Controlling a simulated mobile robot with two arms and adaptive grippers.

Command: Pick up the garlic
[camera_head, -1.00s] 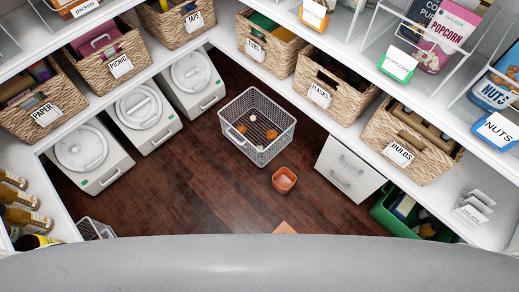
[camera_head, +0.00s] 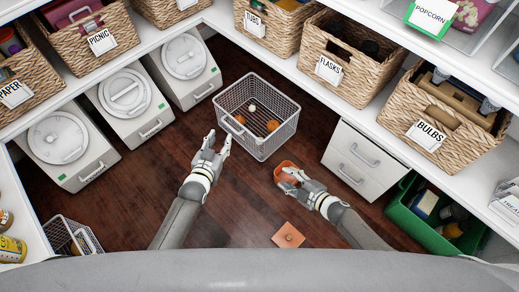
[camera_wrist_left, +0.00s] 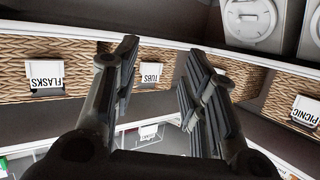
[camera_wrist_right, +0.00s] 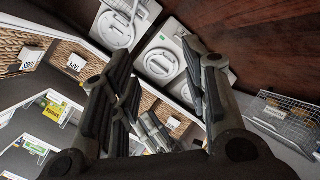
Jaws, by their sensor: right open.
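A small white bulb that looks like the garlic (camera_head: 252,108) lies in the wire basket (camera_head: 283,146) on the floor, with round orange-brown items (camera_head: 272,125) near it. My left gripper (camera_head: 218,143) is open and empty, left of the basket and apart from the bulb. In the left wrist view, its fingers (camera_wrist_left: 160,85) are spread toward the shelves. My right gripper (camera_head: 286,176) is open, in front of the basket, and partly covers a terracotta pot (camera_head: 282,168).
White lidded bins (camera_head: 128,97) stand at the left. A white drawer unit (camera_head: 362,158) and a green crate (camera_head: 408,222) stand at the right. Wicker baskets (camera_head: 345,68) line the shelf above. An orange square piece (camera_head: 288,236) lies on the floor. Dark floor between is clear.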

